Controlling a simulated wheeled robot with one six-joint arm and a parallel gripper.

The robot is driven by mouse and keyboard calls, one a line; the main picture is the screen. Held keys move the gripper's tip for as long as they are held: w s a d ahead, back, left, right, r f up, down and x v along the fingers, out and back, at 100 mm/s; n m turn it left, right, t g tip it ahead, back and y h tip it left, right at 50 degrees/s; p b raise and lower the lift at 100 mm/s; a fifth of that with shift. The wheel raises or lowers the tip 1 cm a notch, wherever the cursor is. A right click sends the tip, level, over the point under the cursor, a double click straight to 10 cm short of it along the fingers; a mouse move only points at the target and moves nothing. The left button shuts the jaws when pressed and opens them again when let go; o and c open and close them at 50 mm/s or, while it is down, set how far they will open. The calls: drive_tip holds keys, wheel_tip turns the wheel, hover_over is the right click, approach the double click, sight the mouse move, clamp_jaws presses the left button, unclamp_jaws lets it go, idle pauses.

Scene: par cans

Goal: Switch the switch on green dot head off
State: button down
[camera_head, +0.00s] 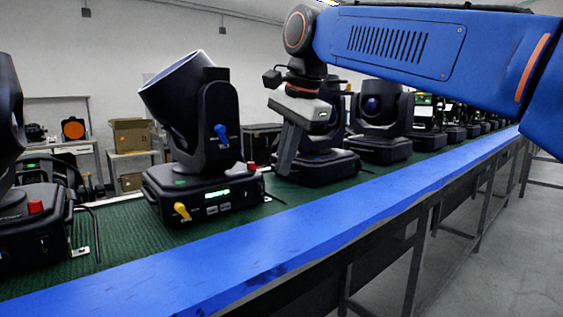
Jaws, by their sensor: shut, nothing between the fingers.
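The head with a green dot (205,140) stands left of centre on the green mat, its lamp barrel tilted up to the left. The green dot (180,182) is on top of its base. The base front has a yellow switch lever (182,210) and a lit green display (217,194). A red knob (252,166) sits at the base's right end and a blue knob (221,133) on the yoke. My gripper (284,168) points down, shut and empty, right of this head and apart from the yellow lever. It partly covers the head behind it.
Another head (30,215) with a red knob is cut off at the left edge. More heads (380,125) line the bench to the right. The blue bench edge (250,255) is clear. Black cables lie between the heads. Boxes (130,134) stand behind.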

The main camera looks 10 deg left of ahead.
sight(261, 190)
drive_tip(key=x, duration=0.6)
drive_tip(key=shift+w+a+f, duration=0.1)
drive_tip(key=shift+f, duration=0.3)
drive_tip(key=shift+w+a+f, duration=0.5)
drive_tip(key=shift+w+a, duration=0.35)
drive_tip(key=shift+a, duration=0.05)
drive_tip(key=shift+w+a, duration=0.6)
drive_tip(key=shift+f, duration=0.15)
drive_tip(key=shift+w+a+y, duration=0.15)
drive_tip(key=shift+y, duration=0.15)
drive_tip(key=shift+r, duration=0.85)
